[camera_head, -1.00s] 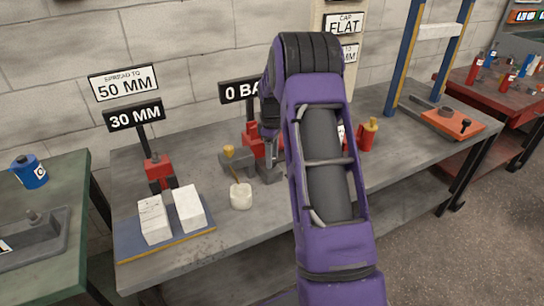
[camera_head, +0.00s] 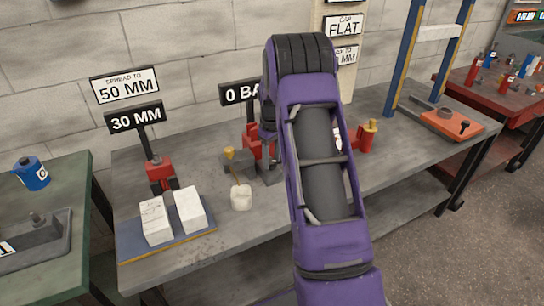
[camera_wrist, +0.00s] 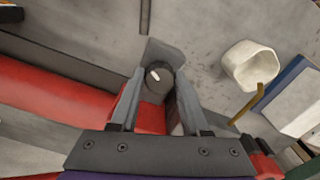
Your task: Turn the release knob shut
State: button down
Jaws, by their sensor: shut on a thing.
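The release knob (camera_wrist: 153,84) is a dark round knob with a short white mark on its face, in the middle of the wrist view. My gripper (camera_wrist: 158,88) is shut on it, one finger on each side. The knob sits beside the red body of the pump (camera_wrist: 45,95). In the head view the red pump (camera_head: 250,140) stands on the bench behind my purple arm, which hides much of it. My gripper (camera_head: 267,158) shows only in part there, and the knob cannot be made out. The sign reading 0 BA (camera_head: 238,93) is partly covered by my arm.
Two white blocks (camera_head: 188,208) lie on a blue plate to the left. A red cylinder (camera_head: 366,140) stands right of my arm.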

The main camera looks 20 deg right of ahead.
aim_at(271, 161)
jog(key=m+p, duration=0.1)
jog(key=m, duration=0.4)
jog(key=shift+a+m, duration=0.1)
jog(key=shift+m, duration=0.2)
jog(key=m+p, duration=0.1)
jog(key=m, duration=0.4)
jog(key=shift+m, duration=0.4)
jog(key=shift+w, duration=0.1)
jog(key=shift+c, duration=1.9)
grip_release()
jog(key=shift+r, duration=0.1)
notch_tip(271, 161, up, 17)
jog(key=p, duration=0.2)
jog(key=shift+r, duration=0.15)
